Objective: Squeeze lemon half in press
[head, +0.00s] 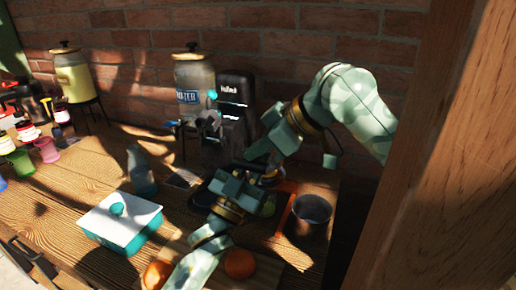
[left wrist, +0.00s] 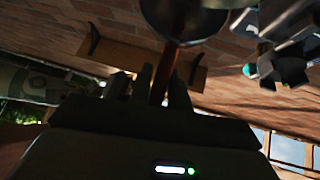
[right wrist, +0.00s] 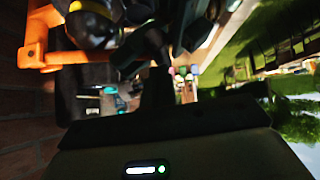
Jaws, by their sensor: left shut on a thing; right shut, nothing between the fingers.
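My left gripper (head: 238,186), which comes in from the bottom in the head view, is shut on a thin reddish-brown handle (left wrist: 160,82). In the left wrist view a round metal bowl (left wrist: 188,18) is at the handle's far end. My right gripper (head: 252,152) is shut and empty, just above and beside the left one. The press cannot be picked out clearly; an orange frame (head: 286,208) stands under and right of the grippers and shows in the right wrist view (right wrist: 36,36). A lemon half cannot be made out; the grippers hide much here.
A dark pot (head: 310,212) stands right of the frame. A black machine (head: 236,105) and a drink dispenser (head: 192,85) stand behind. A white-lidded teal box (head: 120,222) and a grey bottle (head: 141,172) are at left. A wooden post (head: 450,170) bounds the right.

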